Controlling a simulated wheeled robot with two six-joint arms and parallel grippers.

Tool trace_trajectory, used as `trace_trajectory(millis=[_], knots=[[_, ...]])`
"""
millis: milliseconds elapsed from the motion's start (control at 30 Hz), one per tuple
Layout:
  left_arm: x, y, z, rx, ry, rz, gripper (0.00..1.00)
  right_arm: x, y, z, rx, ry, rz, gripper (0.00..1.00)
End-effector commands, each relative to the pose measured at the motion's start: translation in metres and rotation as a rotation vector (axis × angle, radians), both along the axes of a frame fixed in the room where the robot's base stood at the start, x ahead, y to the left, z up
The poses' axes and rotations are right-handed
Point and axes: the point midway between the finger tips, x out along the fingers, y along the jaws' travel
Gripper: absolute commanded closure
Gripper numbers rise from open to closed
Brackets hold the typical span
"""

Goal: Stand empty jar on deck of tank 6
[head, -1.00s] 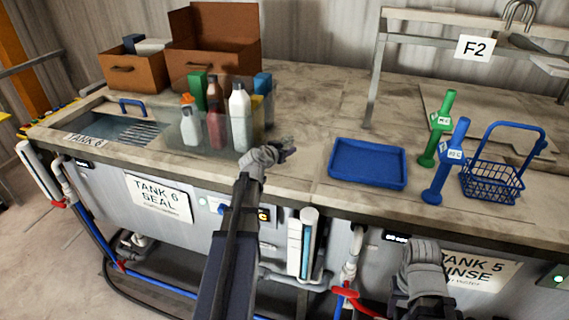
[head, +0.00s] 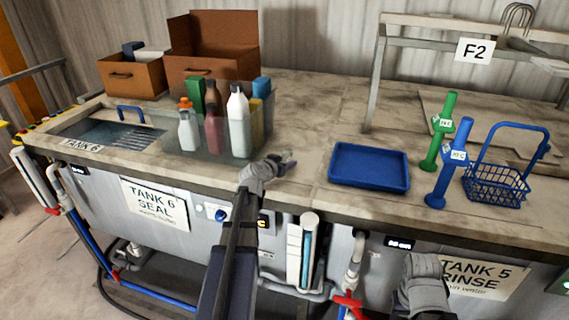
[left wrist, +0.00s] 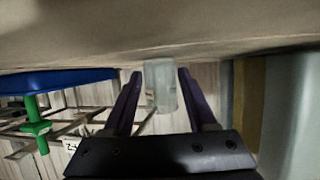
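A small clear, whitish jar (left wrist: 162,86) sits between the two fingertips of my left gripper (left wrist: 160,76) in the left wrist view. The fingers lie close along both its sides, and I take it as gripped. In the head view my left gripper (head: 280,161) is over the front part of the deck (head: 312,120), right of the clear bottle bin, and the jar (head: 290,157) shows only as a small pale patch. I cannot tell whether the jar touches the deck. Tank 6 (head: 95,131) is at the left. My right gripper's fingers are hidden below its grey wrist (head: 424,285).
A clear bin (head: 255,134) of several bottles stands beside tank 6. A blue tray (head: 369,166), green (head: 437,137) and blue (head: 448,170) handled tools and a blue wire basket (head: 496,188) stand right. Brown boxes (head: 212,58) are behind. Bare deck lies between bin and tray.

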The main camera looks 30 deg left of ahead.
Motion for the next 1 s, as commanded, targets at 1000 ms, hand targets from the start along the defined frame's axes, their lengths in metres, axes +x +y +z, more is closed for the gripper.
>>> trace_trajectory(millis=[1000], knots=[[-0.093,-0.008,0.044,0.000,0.000,0.002,0.24,0.000,0.000,0.044,0.000,0.000,0.001,0.50]])
